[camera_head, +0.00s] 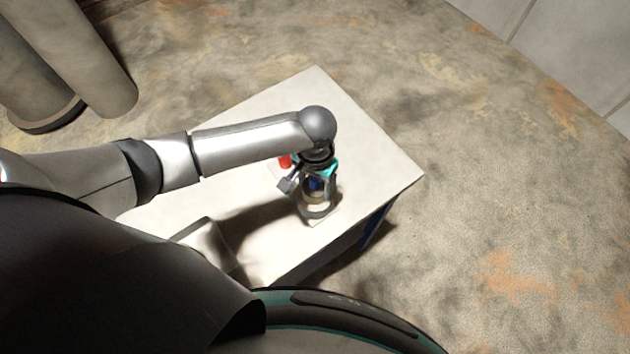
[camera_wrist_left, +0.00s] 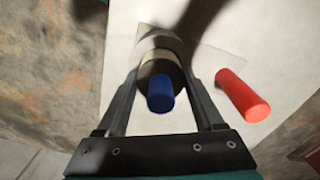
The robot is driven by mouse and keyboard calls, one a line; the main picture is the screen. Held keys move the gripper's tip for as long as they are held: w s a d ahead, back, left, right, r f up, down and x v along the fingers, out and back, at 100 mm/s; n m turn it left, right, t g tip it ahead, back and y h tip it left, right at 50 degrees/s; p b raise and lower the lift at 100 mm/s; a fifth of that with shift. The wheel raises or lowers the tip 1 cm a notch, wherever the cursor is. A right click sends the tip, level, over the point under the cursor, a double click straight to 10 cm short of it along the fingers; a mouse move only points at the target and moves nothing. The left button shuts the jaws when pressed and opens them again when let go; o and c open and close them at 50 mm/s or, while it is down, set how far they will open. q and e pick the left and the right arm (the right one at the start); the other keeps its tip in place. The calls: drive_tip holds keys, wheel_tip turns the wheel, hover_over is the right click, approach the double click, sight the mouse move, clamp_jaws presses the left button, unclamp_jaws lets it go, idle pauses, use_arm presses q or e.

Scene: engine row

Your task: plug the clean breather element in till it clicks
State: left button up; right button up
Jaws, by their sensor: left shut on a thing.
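A cylindrical element with a blue knob (camera_wrist_left: 160,93) and a wider beige-and-dark body (camera_wrist_left: 160,62) is in the left wrist view. It stands between the fingers of my left gripper (camera_wrist_left: 161,78), which is shut on its body. My right gripper is not in view.
A red cylinder (camera_wrist_left: 243,97) lies or stands beside the element, close to my right-hand finger; it also shows in the head view (camera_head: 285,162). A pale plate (camera_wrist_left: 205,60) lies under the element. The white table (camera_head: 375,165) is clear toward its far right corner.

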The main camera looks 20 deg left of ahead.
use_arm(q)
drive_tip(key=shift+f, duration=0.8)
drive_tip(key=o, duration=1.4)
drive_tip(key=shift+r, duration=0.1)
wheel_tip(320, 180, up, 14)
drive_tip(key=shift+r+p, duration=0.25)
drive_tip(key=shift+p, duration=0.3)
drive_tip(key=shift+r, duration=0.4)
